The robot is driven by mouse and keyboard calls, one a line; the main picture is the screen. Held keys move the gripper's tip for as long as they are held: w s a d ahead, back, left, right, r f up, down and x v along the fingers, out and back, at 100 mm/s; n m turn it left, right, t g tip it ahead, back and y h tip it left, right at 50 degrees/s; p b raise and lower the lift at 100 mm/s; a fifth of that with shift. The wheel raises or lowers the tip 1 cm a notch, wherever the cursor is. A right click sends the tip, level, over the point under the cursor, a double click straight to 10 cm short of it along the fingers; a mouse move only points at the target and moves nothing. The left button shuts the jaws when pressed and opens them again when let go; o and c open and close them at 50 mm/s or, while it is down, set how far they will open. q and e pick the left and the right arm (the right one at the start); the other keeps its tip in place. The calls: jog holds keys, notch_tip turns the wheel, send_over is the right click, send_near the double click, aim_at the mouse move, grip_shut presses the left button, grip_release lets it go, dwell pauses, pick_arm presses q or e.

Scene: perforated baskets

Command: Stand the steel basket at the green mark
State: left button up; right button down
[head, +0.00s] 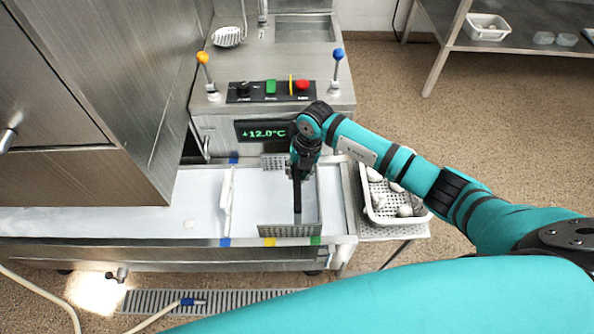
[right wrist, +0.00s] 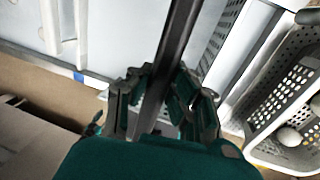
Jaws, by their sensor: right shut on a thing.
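The steel basket (head: 290,231) is in the right part of the long trough, its perforated end walls near the trough's front and back rims. Its dark handle bar (head: 297,200) runs between them. My right gripper (head: 298,172) is shut on this bar; the right wrist view shows the fingers (right wrist: 165,100) around it. The green mark (head: 316,240) is on the front rim by the basket's right end; a yellow mark (head: 269,241) is by its left end. I cannot tell whether the basket touches the trough floor. My left gripper is not in view.
A white divider (head: 227,203) crosses the trough (head: 120,226) left of the basket, between blue marks. A white perforated basket (head: 381,216) with pale items stands right of the trough. Behind is a control panel (head: 271,91) with two levers. A tall steel cabinet stands left.

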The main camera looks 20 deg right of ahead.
notch_tip(320, 180, down, 6)
jog(key=b, duration=0.4)
dwell(0.7)
jog(key=shift+f+b, duration=0.6)
jog(key=shift+f, duration=0.05)
dwell(0.4)
jog(key=c, duration=1.3)
grip_release()
jog(key=shift+o, duration=0.5)
notch_tip(320, 180, up, 12)
jog(key=d, duration=0.2)
jog(key=shift+s, duration=0.3)
jog(key=shift+f, duration=0.1)
